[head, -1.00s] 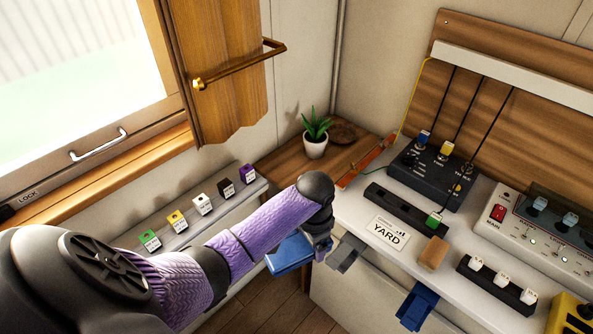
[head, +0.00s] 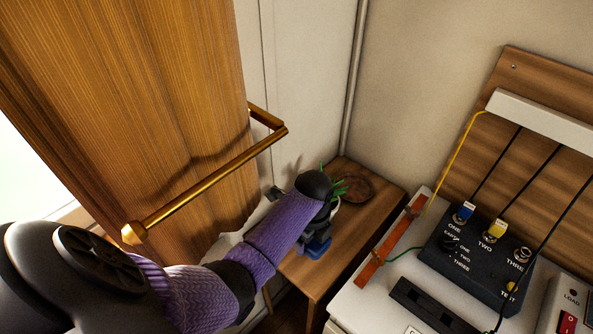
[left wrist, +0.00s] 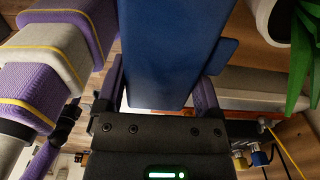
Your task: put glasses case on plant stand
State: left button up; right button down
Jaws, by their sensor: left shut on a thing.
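The blue glasses case (left wrist: 165,50) is between the fingers of my left gripper (left wrist: 158,92), which is shut on it. In the head view only a small part of the case (head: 318,248) shows below my left gripper (head: 320,228); my arm hides the rest. The plant stand (head: 345,247) is a small wooden table in the corner. The case appears over the stand's near left part. I cannot tell whether it touches the top. My right gripper is not in view.
A potted green plant (head: 340,187), partly hidden by my arm, and a round brown dish (head: 368,186) are at the back of the stand. The desk with a black switch box (head: 470,262) is to the right.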

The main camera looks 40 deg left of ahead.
aim_at(309, 264)
pick_arm(q)
notch_tip(309, 264, down, 10)
jog(key=b, duration=0.5)
jog(key=shift+d+r+b, duration=0.1)
jog(key=shift+r+b, duration=0.15)
jog(key=shift+b, duration=0.15)
jog(key=shift+f, duration=0.3)
jog(key=shift+r, duration=0.25)
jog(key=shift+f, duration=0.1)
jog(key=o, duration=1.3)
jog(key=shift+o, duration=0.2)
notch_tip(309, 264, up, 12)
jog(key=p, duration=0.6)
jog(key=shift+p, duration=0.4)
